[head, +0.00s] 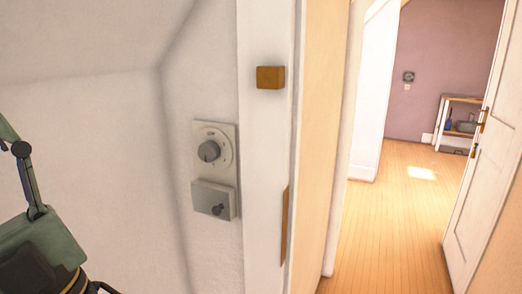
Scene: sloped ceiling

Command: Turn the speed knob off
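The speed knob (209,151) is a round dark grey knob on a pale wall plate with a dial ring of small marks around it. It is on the white wall, left of the door frame. The marks are too small to read, so I cannot tell its setting. My gripper (20,150) shows only in part at the left edge, with a dark linkage and a green-grey body. It is well left of the knob and not touching it. Its fingertips are not clearly seen, so I cannot tell how far it is open.
Just below the knob is a grey box (213,200) with a small dark switch. A white door frame (265,180) with a wooden block (270,77) stands to the right. Beyond it are an open white door (487,150), clear wooden floor (390,220) and a shelf (460,120).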

